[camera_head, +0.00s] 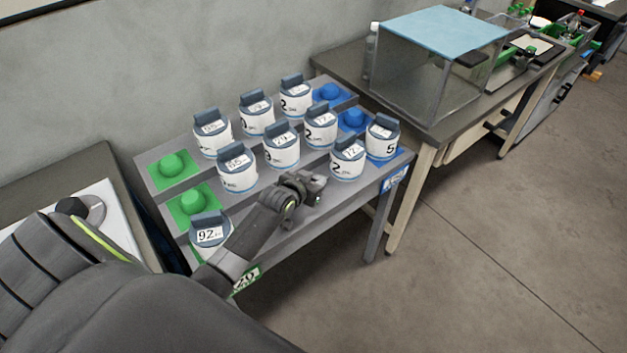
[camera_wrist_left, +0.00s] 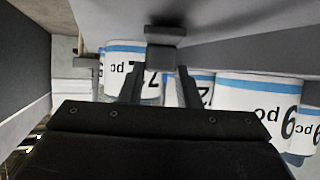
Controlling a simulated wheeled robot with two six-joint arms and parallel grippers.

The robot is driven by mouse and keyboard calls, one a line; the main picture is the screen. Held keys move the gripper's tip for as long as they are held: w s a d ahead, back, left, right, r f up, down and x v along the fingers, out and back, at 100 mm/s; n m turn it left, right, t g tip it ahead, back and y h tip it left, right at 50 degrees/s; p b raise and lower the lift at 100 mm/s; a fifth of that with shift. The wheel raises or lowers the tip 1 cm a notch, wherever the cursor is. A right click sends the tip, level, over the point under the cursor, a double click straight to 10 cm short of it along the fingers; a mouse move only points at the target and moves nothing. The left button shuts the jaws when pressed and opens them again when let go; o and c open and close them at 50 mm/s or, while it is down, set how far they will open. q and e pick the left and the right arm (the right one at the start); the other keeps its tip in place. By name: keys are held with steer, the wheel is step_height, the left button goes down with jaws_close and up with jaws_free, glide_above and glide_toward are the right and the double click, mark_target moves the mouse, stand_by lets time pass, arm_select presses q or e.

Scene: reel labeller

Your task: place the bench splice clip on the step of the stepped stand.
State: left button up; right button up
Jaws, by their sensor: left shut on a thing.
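My left gripper (camera_head: 306,187) is over the front part of the grey stepped stand (camera_head: 330,211), in front of the reels. In the left wrist view the gripper (camera_wrist_left: 160,85) is shut on a small dark grey piece (camera_wrist_left: 165,36), which looks like the splice clip. The piece shows beyond the fingertips, close to a grey surface of the stand; I cannot tell whether it touches. In the head view the clip cannot be told apart from the fingers. My right gripper is not in view.
Several white reels (camera_head: 282,151) with blue-grey tops stand on the tiers behind the gripper. Reel 92 (camera_head: 209,233) is at the front left. Green knobs (camera_head: 172,166) and blue knobs (camera_head: 353,118) mark the ends. A clear box (camera_head: 408,80) stands on the table behind right.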

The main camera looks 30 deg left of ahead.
arm_select(q)
steer(key=shift+f, duration=0.2)
steer(key=o, duration=1)
steer(key=shift+c, duration=0.2)
steer(key=shift+r, duration=0.2)
steer(key=shift+s, duration=0.2)
steer(key=v, duration=1.1)
steer(key=shift+s, duration=0.3)
